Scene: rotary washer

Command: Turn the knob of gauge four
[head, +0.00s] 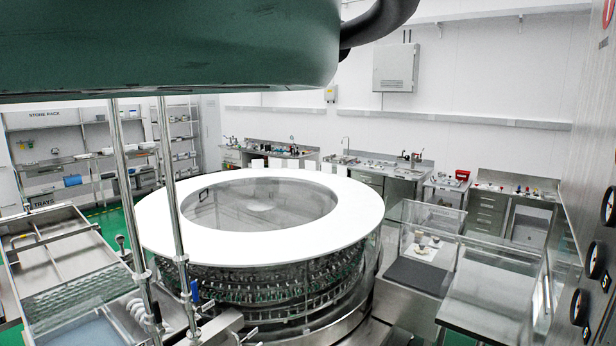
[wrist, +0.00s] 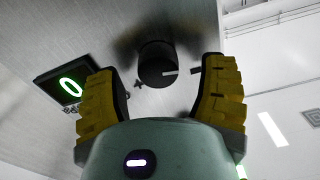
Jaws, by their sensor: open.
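In the wrist view a round black knob (wrist: 154,58) sticks out of a grey metal panel, with a short white mark on its face pointing right. My gripper (wrist: 160,68) is open, its two yellow ridged fingers to the left and right of the knob, with a gap on both sides. In the picture the fingertips are level with the knob; how deep they reach is hard to tell. A black display (wrist: 68,86) with a green glowing 0 sits left of the left finger. No gauge number is readable. My gripper is not visible in the head view.
In the head view a panel with several black knobs (head: 595,260) stands at the right edge. A large round washer with a white ring top (head: 160,220) fills the middle. A steel bench (head: 490,292) stands right of it. My green arm part covers the top left.

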